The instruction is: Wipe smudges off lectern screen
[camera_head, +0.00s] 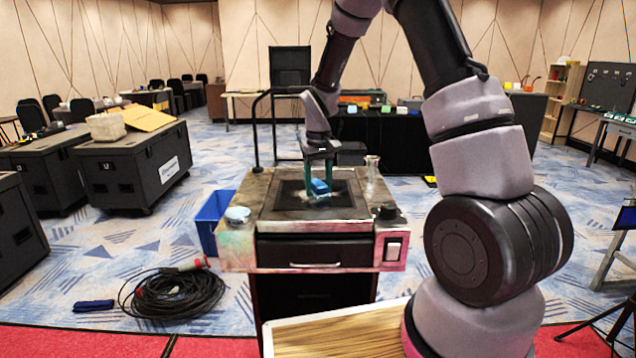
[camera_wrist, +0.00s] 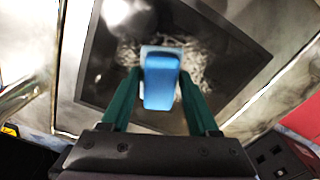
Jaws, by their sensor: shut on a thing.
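The lectern (camera_head: 245,262) stands in front of me, with a dark screen (camera_head: 345,207) set into its top. My gripper (camera_head: 319,188) is over the screen, pointing down, shut on a blue block-like wiper (camera_head: 320,187). In the wrist view the blue wiper (camera_wrist: 160,80) sits between the two green fingers, with a paler edge around its far end. Greyish-white smudges (camera_wrist: 200,62) show on the screen (camera_wrist: 240,65) around the wiper. The wiper is at or very close to the screen; I cannot tell whether it touches.
A coiled black cable (camera_head: 175,295) lies on the floor. Black cases (camera_head: 130,165) stand at left.

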